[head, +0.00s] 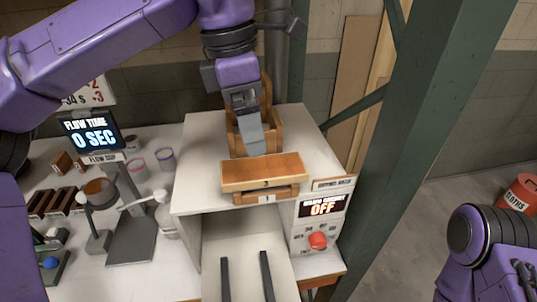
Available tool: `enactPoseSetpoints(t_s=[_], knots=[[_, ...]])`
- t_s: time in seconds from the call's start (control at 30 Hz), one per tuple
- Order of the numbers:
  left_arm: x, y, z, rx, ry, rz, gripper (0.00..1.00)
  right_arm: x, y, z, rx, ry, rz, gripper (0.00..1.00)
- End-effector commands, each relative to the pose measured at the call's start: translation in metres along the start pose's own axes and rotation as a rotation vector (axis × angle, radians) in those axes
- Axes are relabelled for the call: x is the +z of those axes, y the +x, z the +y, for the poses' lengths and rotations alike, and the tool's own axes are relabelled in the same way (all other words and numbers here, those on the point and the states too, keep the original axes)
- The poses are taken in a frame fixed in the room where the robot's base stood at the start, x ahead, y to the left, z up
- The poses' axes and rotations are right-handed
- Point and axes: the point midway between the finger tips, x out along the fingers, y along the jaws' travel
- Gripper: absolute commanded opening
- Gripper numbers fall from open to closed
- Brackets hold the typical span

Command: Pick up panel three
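A flat orange-brown panel marked 3 (262,170) lies on top of the white cabinet, over a second wooden piece marked 1 (266,197). My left gripper (251,148) points down just behind the panel marked 3, in front of an open wooden box (272,130). Its fingers overlap from this angle, so their opening does not show, and I cannot tell whether they touch the panel. My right arm shows at the lower right, but its gripper is out of view.
The white cabinet (195,150) has an open bay with two dark rails below and a red knob (318,240) beside an OFF display. A flow cup stand (130,225), cups and dark blocks (55,202) fill the left bench. A green post (410,150) stands right.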

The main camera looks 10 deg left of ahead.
Motion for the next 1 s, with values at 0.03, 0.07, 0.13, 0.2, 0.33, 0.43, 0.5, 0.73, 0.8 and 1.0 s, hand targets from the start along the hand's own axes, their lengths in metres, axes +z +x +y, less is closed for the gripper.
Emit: enactPoseSetpoints(t_s=[0.03, 0.07, 0.13, 0.2, 0.33, 0.43, 0.5, 0.73, 0.8, 1.0], knots=[[-0.001, 0.011, 0.0, -0.004, 0.002, 0.001, 0.99, 0.001, 0.001, 0.0, 0.001, 0.0, -0.001, 0.43], [0.0, 0.016, 0.001, -0.003, 0.001, 0.002, 0.99, 0.001, 0.0, 0.0, 0.001, 0.0, -0.001, 0.43], [0.001, 0.027, 0.003, -0.004, 0.0, 0.002, 0.99, 0.001, 0.0, 0.001, 0.001, -0.001, -0.002, 0.43], [0.002, 0.034, 0.005, -0.005, -0.001, 0.002, 0.99, 0.0, -0.002, 0.001, 0.001, -0.001, -0.002, 0.43], [0.006, 0.054, 0.007, -0.011, -0.001, 0.005, 0.99, -0.004, -0.01, 0.001, 0.001, -0.001, -0.001, 0.43], [0.008, 0.073, 0.008, -0.01, -0.003, 0.004, 0.99, -0.005, -0.014, 0.001, 0.0, 0.0, 0.0, 0.43], [0.008, 0.082, 0.007, -0.008, -0.003, 0.003, 0.99, -0.006, -0.015, 0.001, 0.0, 0.0, 0.0, 0.43], [0.008, 0.087, 0.007, -0.005, -0.005, 0.001, 0.99, -0.005, -0.014, 0.002, 0.0, 0.0, -0.001, 0.43], [0.007, 0.087, 0.007, -0.005, -0.005, 0.001, 0.86, -0.005, -0.014, 0.002, 0.001, 0.0, -0.001, 0.43], [0.007, 0.087, 0.007, -0.006, -0.005, 0.002, 0.36, -0.005, -0.014, 0.002, 0.0, 0.0, -0.001, 0.43]])
